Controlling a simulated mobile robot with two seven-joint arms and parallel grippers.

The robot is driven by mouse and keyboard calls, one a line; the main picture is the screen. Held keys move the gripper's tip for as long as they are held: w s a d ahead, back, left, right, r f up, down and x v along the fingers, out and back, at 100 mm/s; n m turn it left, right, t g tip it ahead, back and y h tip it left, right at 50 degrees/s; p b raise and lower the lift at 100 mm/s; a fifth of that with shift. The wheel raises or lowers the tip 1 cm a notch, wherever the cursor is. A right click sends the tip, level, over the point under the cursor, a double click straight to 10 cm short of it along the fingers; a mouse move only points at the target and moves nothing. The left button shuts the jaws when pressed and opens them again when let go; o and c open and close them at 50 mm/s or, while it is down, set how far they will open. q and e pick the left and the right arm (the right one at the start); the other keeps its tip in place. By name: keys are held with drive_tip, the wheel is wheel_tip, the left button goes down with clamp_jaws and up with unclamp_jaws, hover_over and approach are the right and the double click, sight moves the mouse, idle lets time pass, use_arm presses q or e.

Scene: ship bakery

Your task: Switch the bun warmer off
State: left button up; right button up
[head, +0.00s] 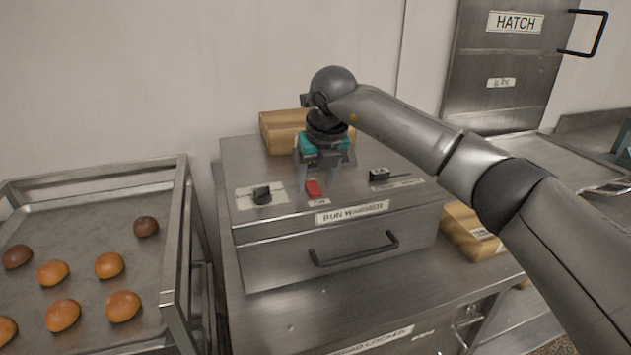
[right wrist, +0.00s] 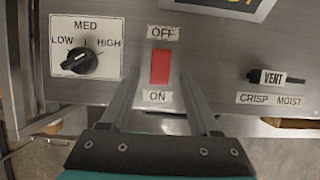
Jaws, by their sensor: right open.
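The bun warmer (head: 290,260) is a steel box with a dark drawer handle, standing on a steel counter. Its red switch (head: 314,189) is on the top panel. In the right wrist view the red switch (right wrist: 160,68) has OFF above it and ON below; which way it is tipped I cannot tell. My left gripper is not in view.
A dark knob (head: 262,195) marked LOW, MED, HIGH is left of the switch. A vent slider (head: 379,174) is to the right. A bun tray (head: 90,215) stands left; a steel hatch (head: 505,65) is at back right.

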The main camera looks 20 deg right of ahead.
drive_tip(key=shift+w+f, duration=0.1)
drive_tip(key=shift+f, duration=0.25)
clamp_jaws()
idle(0.3)
